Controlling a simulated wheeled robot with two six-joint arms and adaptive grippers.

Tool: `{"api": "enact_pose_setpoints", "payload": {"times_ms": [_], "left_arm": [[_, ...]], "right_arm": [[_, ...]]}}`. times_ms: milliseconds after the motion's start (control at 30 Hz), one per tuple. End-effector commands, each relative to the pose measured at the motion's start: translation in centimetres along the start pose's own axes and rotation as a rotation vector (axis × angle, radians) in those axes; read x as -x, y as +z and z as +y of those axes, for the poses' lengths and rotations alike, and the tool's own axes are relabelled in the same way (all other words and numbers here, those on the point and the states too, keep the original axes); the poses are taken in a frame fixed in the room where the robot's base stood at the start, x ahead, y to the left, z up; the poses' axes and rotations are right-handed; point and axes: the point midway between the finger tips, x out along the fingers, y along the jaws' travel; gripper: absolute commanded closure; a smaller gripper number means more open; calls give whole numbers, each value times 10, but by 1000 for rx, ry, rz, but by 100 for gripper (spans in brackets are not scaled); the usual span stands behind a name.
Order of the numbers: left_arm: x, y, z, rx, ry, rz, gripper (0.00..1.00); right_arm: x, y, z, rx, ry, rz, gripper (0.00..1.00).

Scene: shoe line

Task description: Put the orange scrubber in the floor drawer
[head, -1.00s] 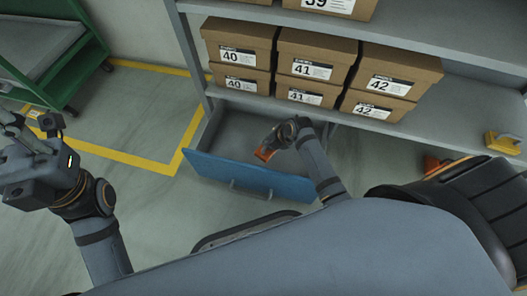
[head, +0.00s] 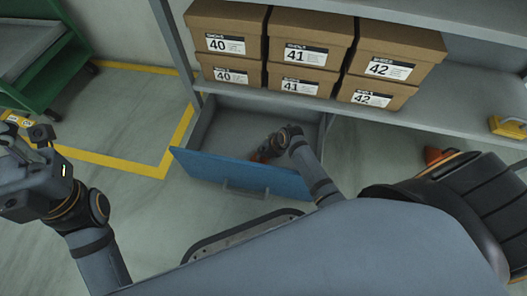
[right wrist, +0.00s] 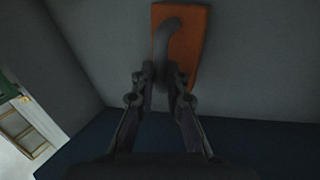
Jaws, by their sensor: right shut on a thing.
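The floor drawer (head: 240,176) has a blue front and a grey inside, and it is pulled open under the shelf. My right gripper (head: 268,149) reaches over the front into the drawer. It is shut on the grey handle of the orange scrubber (head: 258,156), which is largely hidden by the front and the gripper. In the right wrist view, the fingertips (right wrist: 162,76) pinch the handle of the scrubber (right wrist: 194,40), close to grey drawer surfaces. I cannot tell whether it touches the floor. My left gripper (head: 18,150) is at the left edge, away from the drawer; its fingers are unclear.
Stacked shoe boxes (head: 306,50) labelled 40, 41 and 42 stand on the shelf (head: 465,100) above the drawer. A green cart (head: 55,75) stands at the upper left. The drawer around the scrubber looks empty.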

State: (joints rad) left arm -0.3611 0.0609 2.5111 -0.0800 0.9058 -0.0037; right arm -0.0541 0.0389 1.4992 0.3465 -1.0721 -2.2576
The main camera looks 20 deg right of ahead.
Motion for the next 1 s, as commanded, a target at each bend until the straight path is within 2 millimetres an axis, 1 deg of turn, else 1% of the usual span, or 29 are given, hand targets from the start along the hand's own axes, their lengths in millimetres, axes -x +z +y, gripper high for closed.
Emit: {"api": "enact_pose_setpoints", "payload": {"times_ms": [33, 200, 467, 533, 567, 667, 800, 900, 1000], "left_arm": [[1, 0, 0, 0, 0, 0, 65], [0, 0, 0, 0, 0, 1, 65], [0, 0, 0, 0, 0, 1, 65], [-2, 0, 0, 0, -1, 1, 65], [-6, 0, -1, 1, -1, 0, 65], [-20, -1, -4, 5, -7, 0, 65], [-44, -5, -10, 12, -18, 9, 65], [-57, -8, -13, 21, -27, 18, 65], [-66, -10, -14, 29, -27, 20, 65]], "right_arm": [[-1, 0, -1, 0, 0, 0, 86], [-1, 0, 0, 0, 0, 0, 65], [0, 0, 0, 0, 0, 0, 65], [4, 0, 2, 0, 0, 0, 65], [8, 0, 2, 0, 0, 0, 65], [29, 0, 3, 1, 0, -1, 65], [67, 0, 4, 2, -1, -2, 65], [89, 0, 3, 1, -2, -2, 65], [107, 0, 3, 2, -1, 0, 65]]}}
